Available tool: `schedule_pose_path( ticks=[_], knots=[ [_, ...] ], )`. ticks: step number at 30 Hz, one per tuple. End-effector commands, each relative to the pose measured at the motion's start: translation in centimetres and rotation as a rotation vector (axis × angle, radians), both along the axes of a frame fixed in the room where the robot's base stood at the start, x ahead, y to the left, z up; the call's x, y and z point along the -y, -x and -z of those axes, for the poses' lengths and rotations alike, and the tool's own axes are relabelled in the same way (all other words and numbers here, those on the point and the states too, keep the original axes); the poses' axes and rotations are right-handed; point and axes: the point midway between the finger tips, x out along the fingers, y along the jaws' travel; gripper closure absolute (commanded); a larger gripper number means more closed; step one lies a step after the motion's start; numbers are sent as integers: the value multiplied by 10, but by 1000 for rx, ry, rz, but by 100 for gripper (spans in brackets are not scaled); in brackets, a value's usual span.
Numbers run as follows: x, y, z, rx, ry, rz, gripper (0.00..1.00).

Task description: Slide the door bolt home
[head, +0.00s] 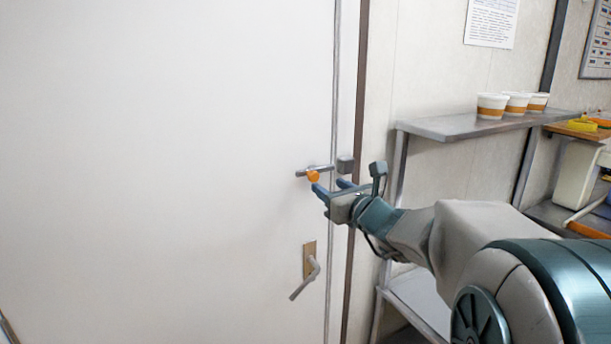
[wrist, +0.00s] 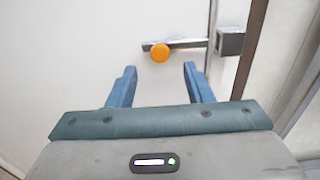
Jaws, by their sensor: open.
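The door bolt (head: 325,168) is a thin grey metal rod lying level on the white door, near its right edge; it also shows in the wrist view (wrist: 190,42). Its round orange knob (wrist: 160,53) is toward the rod's left part. The grey keeper block (wrist: 230,41) is on the frame to the right. The rod's right end appears just short of it, with a narrow gap. My gripper (wrist: 160,70) is open and empty, its two blue fingers pointing at the door. The knob lies between and just beyond the fingertips in the wrist view, with no contact visible.
A lever handle (head: 306,275) on a brass plate sits below the bolt. A brown strip (head: 355,130) runs down the frame. To the right, a metal shelf (head: 440,127) holds several cups (head: 492,106). The door face (head: 150,170) left of the bolt is clear.

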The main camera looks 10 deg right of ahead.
Motion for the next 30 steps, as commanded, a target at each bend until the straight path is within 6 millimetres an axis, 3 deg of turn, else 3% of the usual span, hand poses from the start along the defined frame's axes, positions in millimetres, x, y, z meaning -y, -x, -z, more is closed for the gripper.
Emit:
schedule_pose_path(
  ticks=[3, 10, 23, 28, 30],
  knots=[
    [-7, -21, -2, -3, -1, -1, 54],
    [-16, -48, -1, -1, 0, -1, 54],
    [-18, -56, 0, 0, 1, 0, 54],
    [-18, -56, 0, 0, 1, 0, 95],
    [-18, -56, 0, 0, 1, 0, 100]
  ],
)
